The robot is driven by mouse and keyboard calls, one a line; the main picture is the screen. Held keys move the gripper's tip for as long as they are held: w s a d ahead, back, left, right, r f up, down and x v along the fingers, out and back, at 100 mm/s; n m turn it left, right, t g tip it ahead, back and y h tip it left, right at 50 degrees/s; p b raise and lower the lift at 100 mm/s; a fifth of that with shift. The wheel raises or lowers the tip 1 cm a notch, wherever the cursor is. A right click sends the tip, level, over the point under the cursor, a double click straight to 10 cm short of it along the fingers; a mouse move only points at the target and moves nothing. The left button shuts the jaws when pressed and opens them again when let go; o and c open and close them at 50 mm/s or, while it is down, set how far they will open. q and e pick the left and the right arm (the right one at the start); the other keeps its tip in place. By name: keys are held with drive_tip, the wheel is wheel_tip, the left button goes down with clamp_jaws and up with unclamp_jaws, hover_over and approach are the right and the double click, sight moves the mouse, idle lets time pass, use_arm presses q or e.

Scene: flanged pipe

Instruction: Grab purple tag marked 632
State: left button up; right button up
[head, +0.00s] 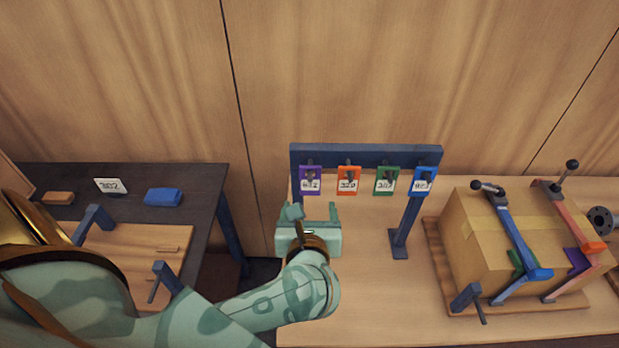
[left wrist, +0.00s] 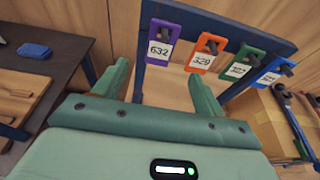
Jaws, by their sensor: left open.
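The purple tag (head: 311,180) hangs on the left-most peg of a dark blue rack (head: 366,155). In the left wrist view the purple tag (left wrist: 161,42) reads 632 on its white label. My left gripper (head: 308,212) is open and empty, just below and in front of the purple tag in the head view. In the left wrist view its two fingers (left wrist: 160,85) are spread apart, with the tag beyond them and nothing between them. My right gripper is not in view.
Orange (head: 348,180), green (head: 386,181) and blue (head: 422,181) tags hang to the right on the same rack. A clamped cardboard box (head: 470,245) stands at the right. A dark table (head: 130,215) at the left holds a blue block (head: 163,197) and a 302 card (head: 110,186).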

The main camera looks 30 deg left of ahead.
sight(311, 185)
use_arm(q)
drive_tip(key=b+x, duration=0.2)
drive_tip(key=x, duration=0.5)
drive_tip(key=shift+w+a+f, duration=0.1)
drive_tip(key=shift+w+f, duration=0.15)
drive_tip(key=b+x, duration=0.1)
drive_tip(key=x, duration=0.1)
drive_tip(key=b+x, duration=0.2)
drive_tip(key=shift+w+a+f, duration=0.15)
drive_tip(key=shift+f, duration=0.35)
drive_tip(key=shift+w+a, duration=0.1)
drive_tip(key=shift+w, duration=0.05)
drive_tip(key=shift+r, duration=0.15)
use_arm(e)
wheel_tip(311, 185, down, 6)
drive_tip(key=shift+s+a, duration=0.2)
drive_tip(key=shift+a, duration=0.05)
use_arm(q)
drive_tip(key=c, duration=1.1)
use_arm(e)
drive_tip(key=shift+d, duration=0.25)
use_arm(q)
drive_tip(key=shift+o, duration=0.2)
drive_tip(key=shift+r, duration=0.1)
